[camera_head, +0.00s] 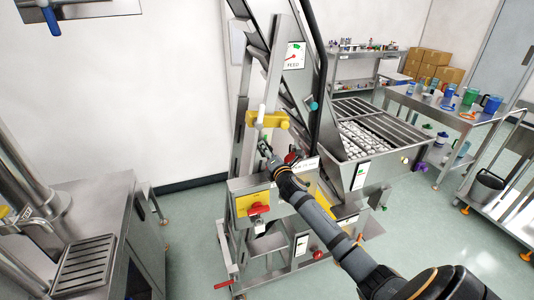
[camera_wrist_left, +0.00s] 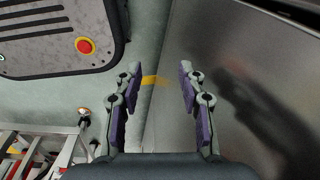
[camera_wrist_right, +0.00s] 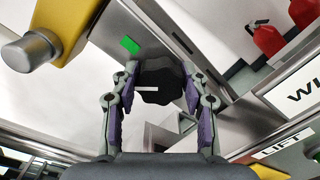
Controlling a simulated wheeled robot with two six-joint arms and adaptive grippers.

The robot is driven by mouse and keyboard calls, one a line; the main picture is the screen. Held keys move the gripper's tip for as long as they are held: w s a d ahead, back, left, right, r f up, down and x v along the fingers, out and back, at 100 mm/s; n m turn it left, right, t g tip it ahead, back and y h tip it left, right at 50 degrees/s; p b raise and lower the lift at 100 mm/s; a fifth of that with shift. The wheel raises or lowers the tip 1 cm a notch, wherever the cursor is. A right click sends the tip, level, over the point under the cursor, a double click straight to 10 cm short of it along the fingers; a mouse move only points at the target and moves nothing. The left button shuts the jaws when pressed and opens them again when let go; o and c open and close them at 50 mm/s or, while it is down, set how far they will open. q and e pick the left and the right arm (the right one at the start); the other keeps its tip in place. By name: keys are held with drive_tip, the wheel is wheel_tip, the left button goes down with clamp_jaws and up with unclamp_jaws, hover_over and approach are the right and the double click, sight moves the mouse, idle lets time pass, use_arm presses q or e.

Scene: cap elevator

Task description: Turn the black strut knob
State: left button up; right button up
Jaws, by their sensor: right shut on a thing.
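The black strut knob (camera_wrist_right: 160,82) shows in the right wrist view as a dark, lobed knob with a white mark on its face. My right gripper (camera_wrist_right: 158,75) is shut on it, with one finger on each side. In the head view my right arm reaches up to the machine and my right gripper (camera_head: 266,148) is at the strut, below a yellow bracket (camera_head: 267,119); the knob is hard to make out there. My left gripper (camera_wrist_left: 161,72) is open and empty in the left wrist view, outside the head view.
The machine carries a red knob on a yellow plate (camera_head: 258,209) and a FEED dial (camera_head: 293,55). A grey cabinet (camera_head: 100,190) stands at the left. A table with cups (camera_head: 440,100) is at the right. My left gripper is near a metal panel (camera_wrist_left: 240,90).

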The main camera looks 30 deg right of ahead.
drive_tip(key=m+b, duration=0.1)
drive_tip(key=m, duration=0.3)
drive_tip(key=shift+f+m, duration=0.15)
drive_tip(key=shift+m, duration=0.15)
drive_tip(key=shift+m+b, duration=0.75)
drive_tip(key=shift+m, duration=1.15)
drive_tip(key=o, duration=1.1)
drive_tip(key=shift+o, duration=0.2)
drive_tip(key=shift+s, duration=0.1)
drive_tip(key=v, duration=1.2)
drive_tip(key=shift+d, duration=0.1)
